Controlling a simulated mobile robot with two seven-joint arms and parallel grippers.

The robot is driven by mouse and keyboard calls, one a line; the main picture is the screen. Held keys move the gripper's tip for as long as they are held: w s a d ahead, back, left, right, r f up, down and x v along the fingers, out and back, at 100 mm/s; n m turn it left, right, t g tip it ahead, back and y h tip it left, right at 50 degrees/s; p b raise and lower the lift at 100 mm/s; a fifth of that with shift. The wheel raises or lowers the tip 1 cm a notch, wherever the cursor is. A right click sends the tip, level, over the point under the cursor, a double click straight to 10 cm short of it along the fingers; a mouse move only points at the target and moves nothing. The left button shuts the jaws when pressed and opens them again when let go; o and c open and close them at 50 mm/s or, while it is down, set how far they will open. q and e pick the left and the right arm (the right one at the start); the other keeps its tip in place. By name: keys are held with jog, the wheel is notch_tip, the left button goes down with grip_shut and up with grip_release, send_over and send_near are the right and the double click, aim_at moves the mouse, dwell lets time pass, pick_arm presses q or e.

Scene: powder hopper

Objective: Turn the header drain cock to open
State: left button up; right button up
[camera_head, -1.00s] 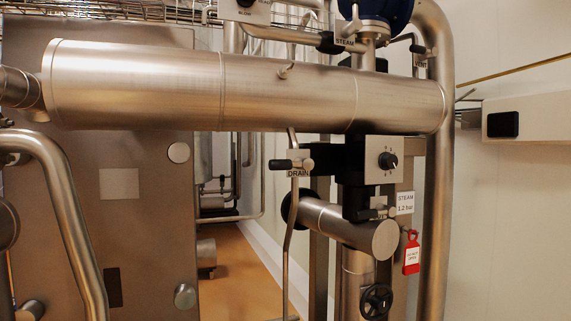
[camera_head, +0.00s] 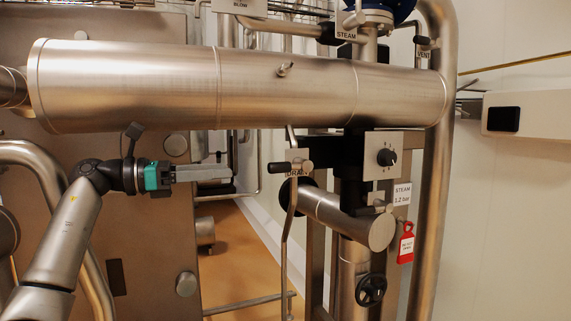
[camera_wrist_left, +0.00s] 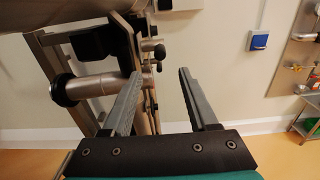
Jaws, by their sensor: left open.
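The drain cock (camera_head: 304,166) has a short lever with a black grip (camera_head: 279,168) pointing left, lying about level, above a partly covered DRAIN label (camera_head: 297,174). It sits on a thin vertical pipe below the big steel header (camera_head: 250,92). My left gripper (camera_head: 231,173) comes in from the left with its fingers pointing right, at about the lever's height and short of the grip. In the left wrist view the fingers (camera_wrist_left: 160,76) are apart with nothing between them. A small black-tipped handle (camera_wrist_left: 158,51) shows beyond them, probably the drain cock. My right gripper is out of view.
Below are a capped pipe stub (camera_head: 381,232), a red tag (camera_head: 405,243) and a black handwheel (camera_head: 370,290). The header runs overhead. Open floor (camera_head: 245,265) shows below the gripper.

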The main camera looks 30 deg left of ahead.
aim_at(289, 167)
pick_arm(q)
jog(key=p+x, duration=0.3)
jog(key=x, duration=1.1)
jog(key=shift+w+d, duration=0.25)
jog(key=shift+w, duration=0.1)
jog(key=shift+f, duration=0.1)
grip_shut()
dwell(0.6)
